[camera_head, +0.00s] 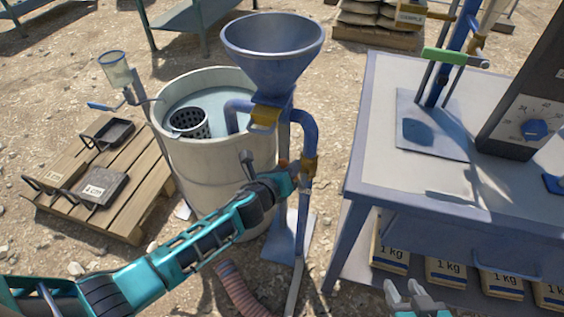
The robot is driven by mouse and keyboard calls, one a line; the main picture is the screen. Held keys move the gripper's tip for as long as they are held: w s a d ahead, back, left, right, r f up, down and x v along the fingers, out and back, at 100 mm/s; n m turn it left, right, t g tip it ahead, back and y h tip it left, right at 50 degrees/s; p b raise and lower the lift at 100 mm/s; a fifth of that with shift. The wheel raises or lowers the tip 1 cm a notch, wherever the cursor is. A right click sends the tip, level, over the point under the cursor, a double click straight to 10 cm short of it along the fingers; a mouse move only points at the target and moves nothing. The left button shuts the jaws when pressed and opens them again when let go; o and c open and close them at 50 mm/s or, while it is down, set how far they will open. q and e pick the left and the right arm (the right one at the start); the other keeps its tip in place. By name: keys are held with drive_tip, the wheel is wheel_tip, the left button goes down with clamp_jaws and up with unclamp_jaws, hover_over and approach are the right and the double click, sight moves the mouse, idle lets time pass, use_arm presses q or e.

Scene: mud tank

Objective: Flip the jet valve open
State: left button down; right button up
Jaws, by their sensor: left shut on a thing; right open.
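The jet valve appears as a brass-coloured fitting (309,167) on the blue pipe below the blue funnel (273,45), right of the grey mud tank (215,170). My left arm reaches across the front of the tank, and my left gripper (287,178) is shut at the valve's left side, on what looks like its handle. The gripper hides most of the handle, so its angle cannot be told. A small orange bit (283,163) shows just above the gripper. My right gripper (412,292) is open and empty at the bottom edge, in front of the bench.
A blue-grey bench (365,115) with a dial device (530,125) stands at right, with 1 kg bags (446,271) underneath. A wooden pallet (125,210) with black weights lies at left. A ribbed hose (245,287) lies on the ground below the tank.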

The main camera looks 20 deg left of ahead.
sight(302, 185)
use_arm(q)
drive_tip(key=shift+d+r+m+y+p, duration=0.3)
drive_tip(key=shift+d+m+p, duration=0.15)
drive_tip(key=shift+m+p, duration=0.05)
drive_tip(key=shift+d+r+m+y+p, duration=0.25)
drive_tip(key=shift+d+m+y+p, duration=0.05)
drive_tip(key=shift+d+m+p, duration=0.2)
drive_tip(key=shift+d+m+y+p, duration=0.6)
drive_tip(key=shift+d+m+p, duration=0.05)
drive_tip(key=shift+d+m, duration=0.05)
drive_tip(key=shift+s+d+m+y, duration=0.1)
drive_tip(key=shift+d+m+y, duration=0.2)
use_arm(e)
drive_tip(key=shift+s+d+r, duration=0.1)
drive_tip(key=shift+d+r, duration=0.05)
drive_tip(key=shift+r, duration=0.75)
drive_tip(key=shift+s+d+r, duration=0.1)
drive_tip(key=shift+r, duration=0.75)
use_arm(q)
drive_tip(key=shift+f, duration=0.1)
drive_tip(key=c, duration=1)
unclamp_jaws()
drive_tip(key=shift+o, duration=0.2)
drive_tip(key=shift+p, duration=0.3)
